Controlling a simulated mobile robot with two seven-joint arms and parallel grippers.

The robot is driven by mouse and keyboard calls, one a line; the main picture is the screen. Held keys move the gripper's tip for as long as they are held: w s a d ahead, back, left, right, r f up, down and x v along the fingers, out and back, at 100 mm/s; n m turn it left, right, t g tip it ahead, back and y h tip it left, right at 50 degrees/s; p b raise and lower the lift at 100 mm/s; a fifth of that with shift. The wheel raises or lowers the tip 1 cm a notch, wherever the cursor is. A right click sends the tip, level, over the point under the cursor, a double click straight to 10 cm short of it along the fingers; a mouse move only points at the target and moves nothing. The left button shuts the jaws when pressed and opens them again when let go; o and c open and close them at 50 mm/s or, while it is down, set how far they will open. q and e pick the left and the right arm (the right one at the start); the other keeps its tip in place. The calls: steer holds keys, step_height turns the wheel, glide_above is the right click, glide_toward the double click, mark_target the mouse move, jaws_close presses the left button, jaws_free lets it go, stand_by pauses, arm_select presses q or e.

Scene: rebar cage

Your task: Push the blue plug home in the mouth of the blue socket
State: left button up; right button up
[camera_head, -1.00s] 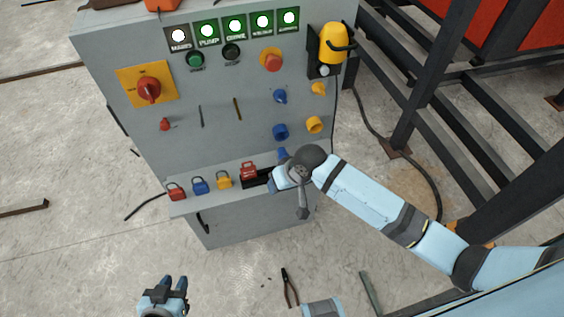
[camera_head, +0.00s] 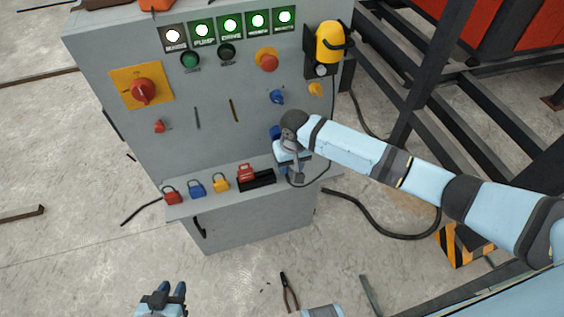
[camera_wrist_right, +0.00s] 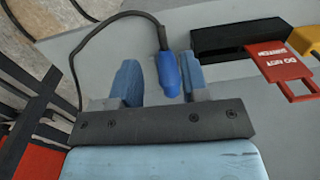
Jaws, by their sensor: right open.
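The blue socket (camera_head: 275,132) is on the lower right of the cabinet's front panel, partly hidden by my right wrist. My right gripper (camera_head: 288,160) is just below it, above the ledge. In the right wrist view, my right gripper (camera_wrist_right: 160,85) is open, its pale blue fingers apart. The blue plug (camera_wrist_right: 168,72), with a dark cable from its end, lies between these fingers, nearer the right one. In the head view, the plug is mostly hidden by the gripper. My left gripper (camera_head: 170,292) is open and empty at the bottom, far from the panel.
Padlocks in red (camera_head: 172,196), blue (camera_head: 196,188) and yellow (camera_head: 220,181) stand on the ledge, with a red tag (camera_head: 245,172) by a black tray (camera_head: 258,180). A blue fitting (camera_head: 277,97) is above the socket. Pliers (camera_head: 289,291) lie on the floor.

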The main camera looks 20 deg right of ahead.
mark_target(289, 181)
steer(key=f, duration=0.5)
steer(key=shift+s+a+f, duration=0.2)
steer(key=shift+s+f, duration=0.05)
steer(key=shift+f, duration=0.1)
jaws_close()
